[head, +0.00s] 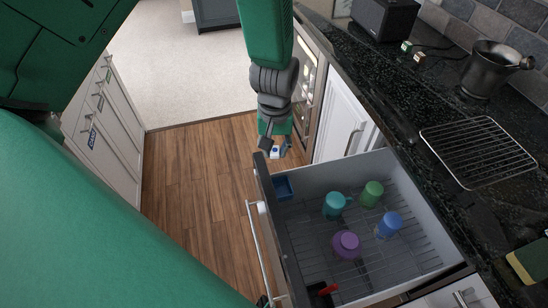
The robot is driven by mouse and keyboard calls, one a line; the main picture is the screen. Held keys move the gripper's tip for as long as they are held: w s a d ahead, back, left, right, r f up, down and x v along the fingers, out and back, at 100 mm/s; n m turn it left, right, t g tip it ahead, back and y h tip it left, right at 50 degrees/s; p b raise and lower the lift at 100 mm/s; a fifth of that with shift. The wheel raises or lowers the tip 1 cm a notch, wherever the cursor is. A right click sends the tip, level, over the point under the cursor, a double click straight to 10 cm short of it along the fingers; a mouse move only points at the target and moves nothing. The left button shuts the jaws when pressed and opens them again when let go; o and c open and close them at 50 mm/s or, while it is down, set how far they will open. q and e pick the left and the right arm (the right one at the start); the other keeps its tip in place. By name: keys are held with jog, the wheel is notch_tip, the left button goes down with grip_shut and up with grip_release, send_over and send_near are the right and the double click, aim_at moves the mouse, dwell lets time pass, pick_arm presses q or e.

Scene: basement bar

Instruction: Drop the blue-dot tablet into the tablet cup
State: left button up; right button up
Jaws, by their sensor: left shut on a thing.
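My right gripper cannot be made out.
The drawer also holds a teal mug (334,206), a green cup (372,194), a blue cup (389,225) and a purple cup (346,245). Two small pale blocks (406,47) (419,57), a mortar (490,70) and a wire rack (478,152) are on the dark counter.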

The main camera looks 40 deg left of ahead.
jog(key=shift+d+f, duration=0.1)
jog(key=shift+f, duration=0.05)
pick_arm(q)
jog(key=o, duration=0.9)
jog(key=shift+a, duration=0.2)
jog(key=shift+o, duration=0.4)
jog(key=shift+a+f, duration=0.1)
jog(key=shift+a, duration=0.1)
pick_arm(e)
jog(key=shift+a, duration=0.45)
pick_arm(q)
notch_tip(320, 180, up, 12)
pick_arm(e)
jog(key=shift+s+d, duration=0.15)
pick_arm(q)
jog(key=shift+f, duration=0.1)
pick_arm(e)
jog(key=shift+d, duration=0.1)
